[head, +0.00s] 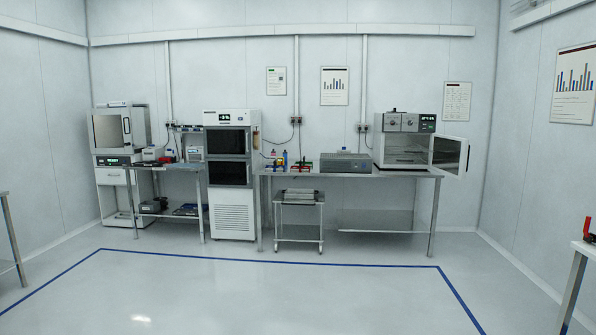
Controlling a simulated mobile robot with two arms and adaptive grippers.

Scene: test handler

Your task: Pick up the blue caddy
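A small cluster of coloured items (285,163) stands at the left end of the long steel bench (400,173) against the back wall. It shows red, green and blue parts, including a slim blue upright item (285,157). They are too small and far off for me to tell whether one is the blue caddy. Neither of my grippers is in view.
A grey box-shaped device (346,163) and an oven with its door open (405,145) stand on the long bench. A steel trolley (300,215) is below it. Tall cabinets stand to the left. The floor (250,290) ahead is clear inside a blue line. A table edge (585,247) is at right.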

